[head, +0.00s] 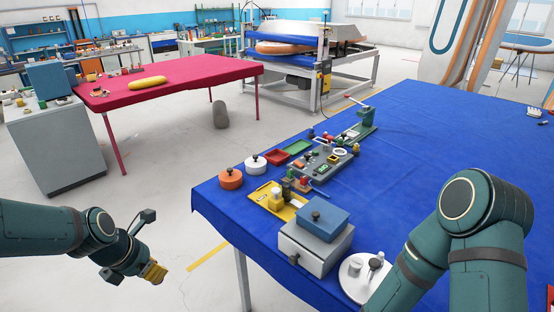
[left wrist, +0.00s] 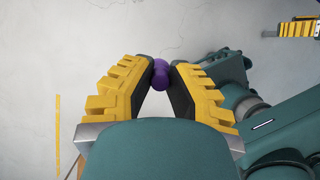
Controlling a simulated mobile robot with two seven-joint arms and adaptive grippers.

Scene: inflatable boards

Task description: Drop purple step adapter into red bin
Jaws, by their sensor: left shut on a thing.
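My left gripper (head: 154,273) hangs over the bare floor, left of the blue-covered table. In the left wrist view its yellow fingers (left wrist: 160,83) are shut on a small, rounded purple step adapter (left wrist: 160,74) at the tips. The fingers hide part of the adapter, and it cannot be made out in the head view. The red bin (head: 277,157) is a small shallow tray on the blue table, well to the right of and beyond the left gripper. A yellow toothed part at the top right of the left wrist view looks like my right gripper (left wrist: 298,29), cut off by the edge.
A green tray (head: 299,147) adjoins the red bin. Orange (head: 231,180) and white (head: 255,165) round pots, a yellow tray (head: 290,212) and a grey box with a blue top (head: 316,242) stand near the blue table's (head: 440,130) left edge. Its middle is clear.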

